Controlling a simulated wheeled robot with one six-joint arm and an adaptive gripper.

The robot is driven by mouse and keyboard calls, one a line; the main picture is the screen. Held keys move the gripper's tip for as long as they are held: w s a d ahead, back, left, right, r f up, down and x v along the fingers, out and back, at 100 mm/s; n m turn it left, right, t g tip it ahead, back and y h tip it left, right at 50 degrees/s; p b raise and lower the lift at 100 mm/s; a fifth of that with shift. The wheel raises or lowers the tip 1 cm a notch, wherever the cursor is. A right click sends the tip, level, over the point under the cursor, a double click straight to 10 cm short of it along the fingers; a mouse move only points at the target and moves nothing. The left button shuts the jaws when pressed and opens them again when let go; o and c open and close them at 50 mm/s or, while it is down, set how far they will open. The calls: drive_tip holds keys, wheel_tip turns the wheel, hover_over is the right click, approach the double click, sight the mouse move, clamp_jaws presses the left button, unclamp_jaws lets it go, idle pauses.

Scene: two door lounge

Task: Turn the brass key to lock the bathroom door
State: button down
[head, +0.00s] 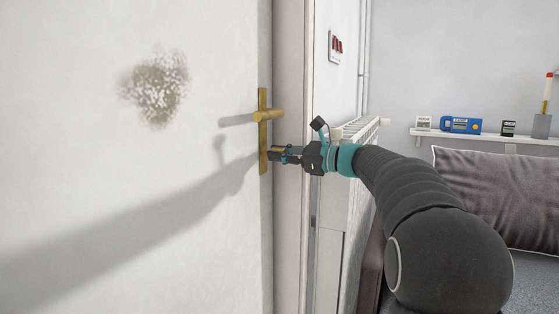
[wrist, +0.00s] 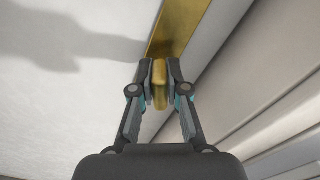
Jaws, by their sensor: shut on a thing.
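The white bathroom door (head: 150,200) fills the left of the head view and looks closed against its frame. A brass plate (head: 263,100) with a brass lever handle (head: 268,114) is mounted near its right edge. My gripper (head: 274,154) is at the lower part of the plate, below the handle. In the wrist view my gripper (wrist: 159,80) is shut on the brass key (wrist: 160,88), its fingers on either side of the bow. The brass plate (wrist: 180,25) rises behind it. The keyhole and key shaft are hidden.
The door frame (head: 290,200) stands just right of the plate. A white radiator (head: 355,180) is close behind my arm. A shelf (head: 480,135) with small devices and a grey cushion (head: 490,195) on a sofa are at the right.

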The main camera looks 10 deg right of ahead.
drive_tip(key=n+b, duration=0.1)
drive_tip(key=n, duration=0.1)
drive_tip(key=n+b, duration=0.3)
drive_tip(key=n, duration=0.1)
drive_tip(key=shift+s+f+n, duration=0.1)
drive_tip(key=shift+f+n, duration=0.15)
drive_tip(key=shift+n, duration=0.05)
drive_tip(key=n+b, duration=0.2)
drive_tip(key=n, duration=0.1)
drive_tip(key=shift+b, duration=0.35)
drive_tip(key=shift+a+n+b, duration=0.1)
drive_tip(key=shift+n+b, duration=0.7)
drive_tip(key=shift+n, duration=0.7)
drive_tip(key=c, duration=1.2)
unclamp_jaws()
drive_tip(key=shift+r, duration=0.1)
drive_tip(key=shift+o, duration=0.2)
drive_tip(key=v, duration=1.2)
